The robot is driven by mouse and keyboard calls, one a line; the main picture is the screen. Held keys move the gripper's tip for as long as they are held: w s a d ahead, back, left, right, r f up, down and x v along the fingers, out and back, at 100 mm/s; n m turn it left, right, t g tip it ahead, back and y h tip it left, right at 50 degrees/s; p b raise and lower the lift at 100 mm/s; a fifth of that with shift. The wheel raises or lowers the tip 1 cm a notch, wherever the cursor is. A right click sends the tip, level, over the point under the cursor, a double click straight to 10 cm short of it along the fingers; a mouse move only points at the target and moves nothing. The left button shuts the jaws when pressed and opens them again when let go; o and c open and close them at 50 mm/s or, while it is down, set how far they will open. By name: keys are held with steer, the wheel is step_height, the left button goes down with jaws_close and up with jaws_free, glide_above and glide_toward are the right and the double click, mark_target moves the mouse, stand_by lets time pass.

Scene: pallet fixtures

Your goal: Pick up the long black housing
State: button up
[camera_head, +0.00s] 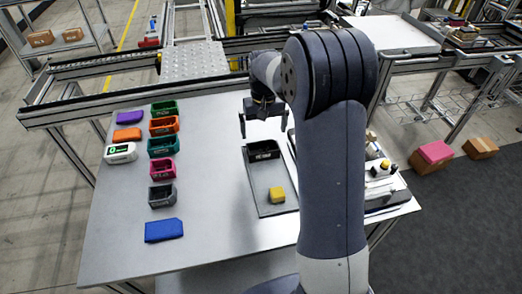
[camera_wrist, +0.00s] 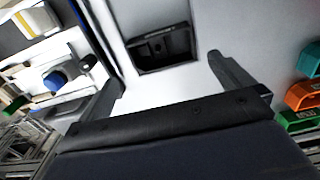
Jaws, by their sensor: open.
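The long black housing (camera_head: 263,151) lies on a grey tray (camera_head: 262,203) on the table, in the tray's far part. A yellow block (camera_head: 277,195) lies on the same tray, nearer to me. My gripper (camera_head: 263,123) is above the table near the housing's far side, jaws apart and empty. In the wrist view the black housing (camera_wrist: 160,47) shows ahead of and between the two spread fingers (camera_wrist: 165,78), apart from both. The housing looks like an open-topped box with pale marking on its side.
Left on the table stand green (camera_head: 164,108), orange (camera_head: 164,125), teal (camera_head: 163,147), pink (camera_head: 162,168) and dark grey (camera_head: 162,195) housings. Purple, orange and white parts lie beside them, with a blue one (camera_head: 164,230) nearer. A fixture (camera_head: 384,176) with small parts stands right of the tray.

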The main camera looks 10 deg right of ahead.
mark_target(263, 145)
step_height(263, 145, down, 8)
steer(key=shift+r+p, duration=0.1)
steer(key=shift+p, duration=0.65)
steer(key=shift+a, duration=0.1)
steer(key=c, duration=0.8)
